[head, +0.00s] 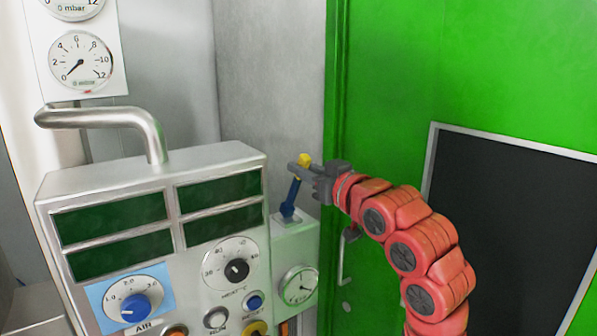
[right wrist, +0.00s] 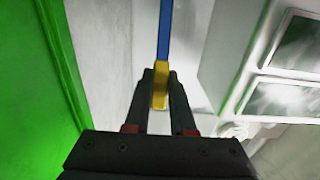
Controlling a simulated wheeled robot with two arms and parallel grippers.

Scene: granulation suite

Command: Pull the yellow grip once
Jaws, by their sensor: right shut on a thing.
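The yellow grip (head: 304,160) tops a blue lever (head: 291,195) that rises, leaning slightly to the right, from a small grey box beside the control panel. My right gripper (head: 306,168) is shut on the yellow grip. In the right wrist view the yellow grip (right wrist: 160,88) sits between the two dark fingers (right wrist: 160,84), with the blue lever (right wrist: 164,35) running away beyond it. The fingers hide part of the grip's sides. My left gripper is not in view.
The control panel (head: 155,180) with dark green displays, a blue knob (head: 135,308) and several buttons stands left of the lever. A small gauge (head: 299,285) sits below the lever. A green door (head: 385,90) with a dark window (head: 510,210) is behind my right arm.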

